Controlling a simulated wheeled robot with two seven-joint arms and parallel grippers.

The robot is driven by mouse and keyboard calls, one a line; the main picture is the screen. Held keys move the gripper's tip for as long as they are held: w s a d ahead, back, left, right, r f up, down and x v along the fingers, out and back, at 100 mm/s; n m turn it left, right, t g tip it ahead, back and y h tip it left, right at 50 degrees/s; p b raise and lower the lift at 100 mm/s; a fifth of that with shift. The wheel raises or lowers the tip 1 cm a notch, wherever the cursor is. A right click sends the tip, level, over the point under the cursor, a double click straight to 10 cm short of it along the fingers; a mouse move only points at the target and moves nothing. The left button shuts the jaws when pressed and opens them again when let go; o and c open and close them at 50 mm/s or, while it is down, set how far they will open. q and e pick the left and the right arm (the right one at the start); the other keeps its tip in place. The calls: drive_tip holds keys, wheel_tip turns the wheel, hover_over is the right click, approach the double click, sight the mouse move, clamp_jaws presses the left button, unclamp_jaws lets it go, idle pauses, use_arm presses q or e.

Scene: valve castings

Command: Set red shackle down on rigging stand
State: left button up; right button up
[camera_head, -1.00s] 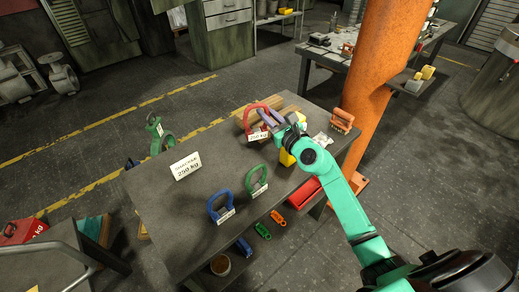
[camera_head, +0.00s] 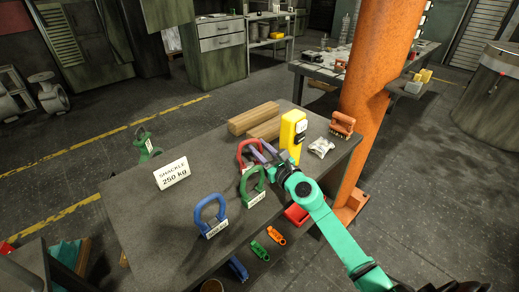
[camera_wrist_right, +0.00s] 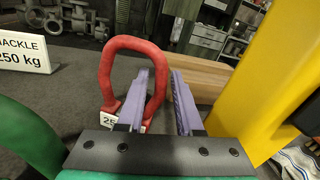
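The red shackle (camera_head: 241,152) stands upright on the dark grey table, which I take as the rigging stand (camera_head: 150,215), behind the green shackle (camera_head: 253,186). It also shows in the right wrist view (camera_wrist_right: 106,75), with its white tag at the foot. My right gripper (camera_head: 264,151) is at its right side. In the wrist view its two purple fingers (camera_wrist_right: 160,85) are apart, one across the loop's opening and one outside, with the shackle's right leg between them and a gap beside it. My left gripper is not in view.
A blue shackle (camera_head: 208,212) stands front left of the green one. A white sign (camera_head: 173,173) reads "SHACKLE 250 kg". A yellow device (camera_head: 290,135), wooden blocks (camera_head: 254,118) and an orange item (camera_head: 342,124) are behind. An orange column (camera_head: 375,90) rises at the right.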

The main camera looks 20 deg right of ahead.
drive_tip(key=shift+r, duration=0.1)
drive_tip(key=shift+r+p, duration=0.25)
drive_tip(key=shift+p, duration=0.1)
drive_tip(key=s, duration=0.3)
drive_tip(key=s+d+b, duration=0.1)
drive_tip(key=s, duration=0.3)
drive_tip(key=s+d+b, duration=0.1)
drive_tip(key=s, duration=0.2)
drive_tip(key=shift+s+f, duration=0.3)
drive_tip(key=shift+s, duration=0.1)
drive_tip(key=shift+s+d+r+b, duration=0.2)
drive_tip(key=shift+s+b, duration=0.1)
drive_tip(key=shift+s, duration=0.2)
